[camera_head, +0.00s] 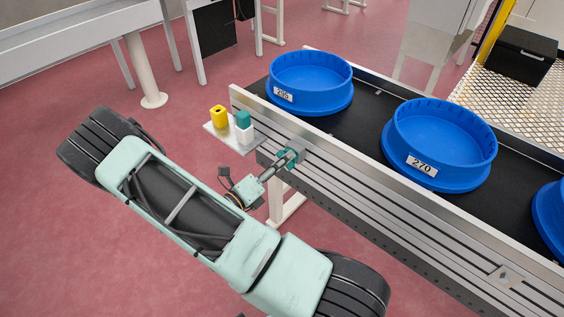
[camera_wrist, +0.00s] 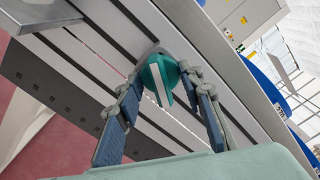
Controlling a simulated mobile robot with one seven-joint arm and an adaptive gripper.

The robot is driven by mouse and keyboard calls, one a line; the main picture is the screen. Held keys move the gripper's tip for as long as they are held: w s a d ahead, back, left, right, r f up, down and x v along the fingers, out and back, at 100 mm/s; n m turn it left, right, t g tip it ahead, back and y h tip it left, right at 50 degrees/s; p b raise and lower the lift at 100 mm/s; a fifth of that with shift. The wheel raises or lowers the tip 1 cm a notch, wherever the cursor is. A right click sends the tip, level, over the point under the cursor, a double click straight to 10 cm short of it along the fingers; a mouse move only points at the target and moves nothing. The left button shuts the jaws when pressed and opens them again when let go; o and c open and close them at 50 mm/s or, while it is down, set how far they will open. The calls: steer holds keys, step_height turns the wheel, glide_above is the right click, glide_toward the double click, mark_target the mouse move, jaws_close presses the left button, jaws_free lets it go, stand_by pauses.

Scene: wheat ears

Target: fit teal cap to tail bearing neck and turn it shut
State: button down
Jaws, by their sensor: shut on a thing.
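The teal cap (camera_wrist: 154,72), with a pale stripe across it, sits between the fingertips of my gripper (camera_wrist: 162,84) in the wrist view. It also shows in the head view (camera_head: 291,154), at the near side of the conveyor frame. My gripper (camera_head: 283,161) is shut on it. The cap is against or just in front of a grey rounded housing (camera_wrist: 150,50) on the frame's side, which looks like the tail bearing. The neck is hidden behind the cap, so I cannot tell whether the cap is seated or how far it is turned.
A small shelf (camera_head: 219,137) left of the conveyor's end holds a yellow piece (camera_head: 219,116), a teal piece (camera_head: 243,118) and a white piece (camera_head: 244,134). Blue tubs marked 295 (camera_head: 312,82) and 270 (camera_head: 440,144) stand on the black belt (camera_head: 372,123). A support leg stands below my gripper.

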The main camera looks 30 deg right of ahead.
steer(key=shift+d, duration=0.1)
steer(key=shift+m, duration=1.6)
steer(key=shift+r, duration=0.1)
steer(key=shift+d+m+b, duration=0.1)
steer(key=shift+m+b, duration=0.25)
steer(key=shift+m, duration=1.15)
steer(key=shift+d+m, duration=0.1)
steer(key=shift+m, duration=1.4)
